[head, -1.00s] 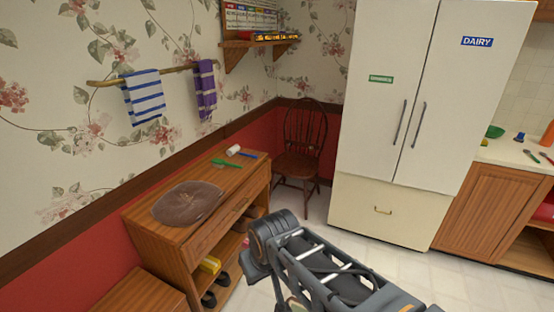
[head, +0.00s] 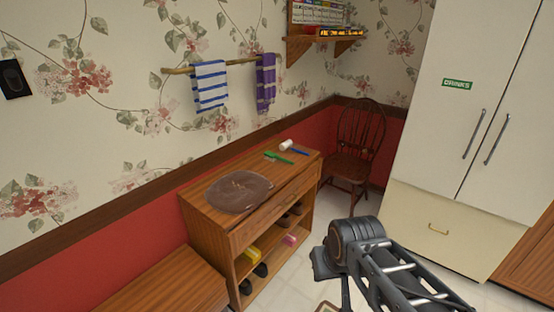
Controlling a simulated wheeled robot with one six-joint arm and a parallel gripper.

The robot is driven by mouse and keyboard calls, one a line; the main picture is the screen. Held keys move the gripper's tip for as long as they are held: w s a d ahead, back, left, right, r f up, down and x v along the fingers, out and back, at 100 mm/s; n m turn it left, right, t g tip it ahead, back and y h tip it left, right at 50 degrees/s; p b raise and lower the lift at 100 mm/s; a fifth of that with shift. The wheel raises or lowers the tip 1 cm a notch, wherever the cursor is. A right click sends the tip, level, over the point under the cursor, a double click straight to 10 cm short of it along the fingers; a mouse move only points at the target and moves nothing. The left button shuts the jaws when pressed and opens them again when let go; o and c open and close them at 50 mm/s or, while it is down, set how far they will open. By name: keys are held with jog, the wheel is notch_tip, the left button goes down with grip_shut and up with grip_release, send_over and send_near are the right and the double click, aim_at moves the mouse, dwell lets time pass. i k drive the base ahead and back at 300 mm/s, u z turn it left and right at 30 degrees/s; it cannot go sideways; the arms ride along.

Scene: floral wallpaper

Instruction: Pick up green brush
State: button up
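A green brush (head: 278,157) lies on top of the wooden shoe cabinet (head: 205,214), near its far end. Beside it are a small white item (head: 286,145) and a thin blue item (head: 300,151). A round brown flat thing (head: 238,192) lies on the nearer part of the same top. My arm shows at the lower right, on the floor side of the cabinet and apart from the brush. My gripper's fingers cannot be made out in this view.
A dark wooden chair (head: 352,150) stands past the cabinet's far end. A white fridge (head: 455,110) is at the right. A low wooden bench (head: 165,285) is at the lower left. Shoes and a yellow item (head: 252,256) sit on the cabinet's shelves. Towels hang above.

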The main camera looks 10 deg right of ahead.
aim_at(269, 155)
jog(key=z, duration=0.4)
jog(key=k, duration=1.05)
jog(key=z, duration=0.9)
jog(key=i, duration=1.95)
jog(key=u, duration=0.45)
jog(key=i, duration=1.4)
jog(key=u, duration=1.75)
jog(key=i, duration=1.1)
jog(key=u, duration=0.95)
